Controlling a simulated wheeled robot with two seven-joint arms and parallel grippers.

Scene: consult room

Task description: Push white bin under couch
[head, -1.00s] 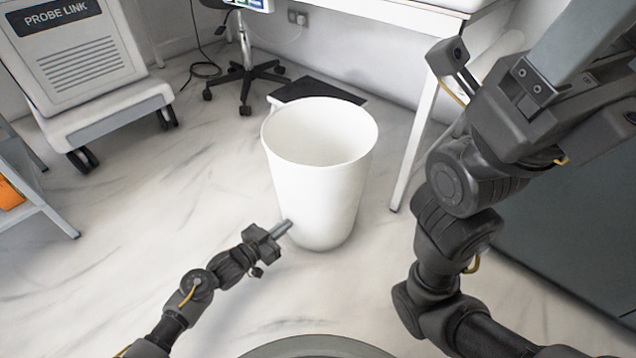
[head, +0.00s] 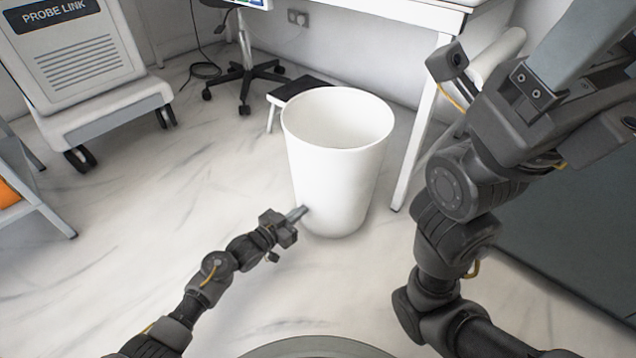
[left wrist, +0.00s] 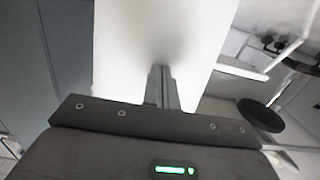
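The white bin (head: 340,180) stands upright on the marble-patterned floor in the middle of the head view. It looks empty inside. My left gripper (head: 302,211) is at the bin's lower left side, with its fingertips at the wall. In the left wrist view the bin's white wall (left wrist: 120,50) fills the middle, and the fingers (left wrist: 161,88) are together and point at it, with nothing between them. The couch is not clearly seen; a dark grey padded-looking block (head: 570,240) stands at the right, partly behind my right arm.
A white-legged desk (head: 415,150) stands just behind and right of the bin. A black-topped step stool (head: 300,88) and a wheeled chair base (head: 243,75) are behind it. A white wheeled machine (head: 75,70) stands at the left.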

